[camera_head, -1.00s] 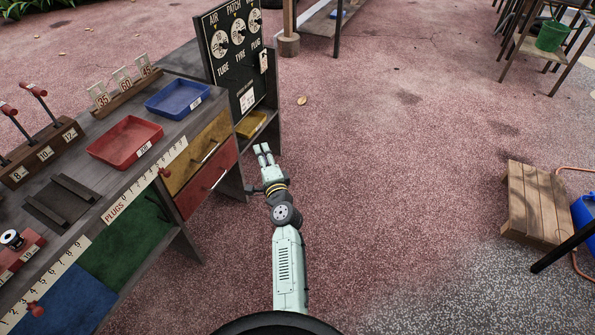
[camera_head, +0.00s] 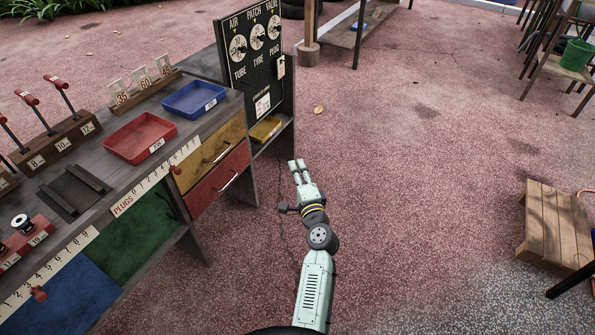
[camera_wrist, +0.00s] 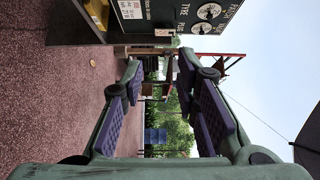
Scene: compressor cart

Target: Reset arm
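My gripper (camera_head: 299,172) is pale green and hangs over the red speckled ground, just right of the workbench's drawer end. Its fingers point away from my body toward the black dial board. In the wrist view my gripper (camera_wrist: 165,95) shows two fingers with purple pads standing wide apart, with nothing between them. My arm is bent slightly and touches nothing that I can see.
The workbench (camera_head: 100,160) holds a red tray (camera_head: 139,137), a blue tray (camera_head: 194,99) and levers. A yellow drawer (camera_head: 212,152) and red drawer (camera_head: 220,182) face my arm. A wooden step (camera_head: 556,222) stands at right. The ground between is clear.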

